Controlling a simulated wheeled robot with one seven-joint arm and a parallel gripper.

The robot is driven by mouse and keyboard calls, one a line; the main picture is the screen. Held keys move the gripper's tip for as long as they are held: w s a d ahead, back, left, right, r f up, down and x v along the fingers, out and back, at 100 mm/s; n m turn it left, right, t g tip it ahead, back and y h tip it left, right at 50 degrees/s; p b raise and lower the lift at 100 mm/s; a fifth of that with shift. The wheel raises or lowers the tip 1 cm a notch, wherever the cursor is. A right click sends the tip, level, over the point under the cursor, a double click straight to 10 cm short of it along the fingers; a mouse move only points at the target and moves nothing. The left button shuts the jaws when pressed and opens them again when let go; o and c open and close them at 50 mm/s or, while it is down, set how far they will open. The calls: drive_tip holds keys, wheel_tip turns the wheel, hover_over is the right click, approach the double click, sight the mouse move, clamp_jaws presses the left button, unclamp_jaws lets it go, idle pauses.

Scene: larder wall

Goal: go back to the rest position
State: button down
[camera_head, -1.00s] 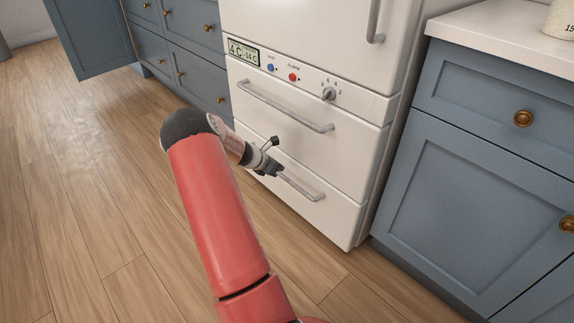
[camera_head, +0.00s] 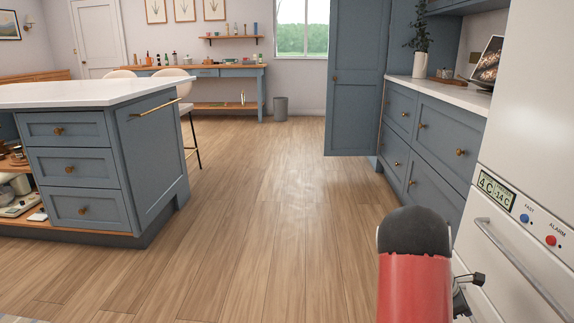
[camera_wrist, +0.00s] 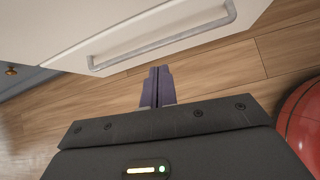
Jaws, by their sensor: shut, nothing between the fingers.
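My gripper (camera_wrist: 158,84) shows in the wrist view with its two fingers together and nothing between them. It is close to a white drawer front with a grey bar handle (camera_wrist: 160,38), apart from the handle in the picture. In the head view my red arm is at the lower right, in front of the white fridge (camera_head: 530,150). Only a small part of the gripper (camera_head: 470,284) shows there, beside the arm's dark joint, and its fingertips are hard to make out.
The fridge drawer handle (camera_head: 520,262) is right of my arm. Blue cabinets (camera_head: 432,140) stand beyond it, with a tall blue door (camera_head: 353,110) at their far end. A white-topped island (camera_head: 95,180) is at left. The wooden floor (camera_head: 270,215) between is clear.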

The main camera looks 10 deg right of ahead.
drive_tip(key=s+a+r+m+t+y, duration=0.15)
drive_tip(key=a+r+m, duration=0.25)
drive_tip(key=a+r, duration=0.6)
drive_tip(key=s+a+r+m+t+y, duration=0.1)
drive_tip(key=a+r+m+t+y, duration=0.45)
drive_tip(key=a, duration=0.85)
drive_tip(key=s+a+r+m, duration=0.2)
drive_tip(key=s+a, duration=0.4)
drive_tip(key=a, duration=0.3)
drive_tip(key=s+a+r+m+y+p, duration=0.1)
drive_tip(key=s+a+r+m, duration=0.1)
drive_tip(key=s+a+r, duration=0.2)
drive_tip(key=s+a, duration=0.3)
drive_tip(key=a, duration=0.3)
drive_tip(key=shift+s+a+r, duration=0.25)
drive_tip(key=shift+r, duration=0.1)
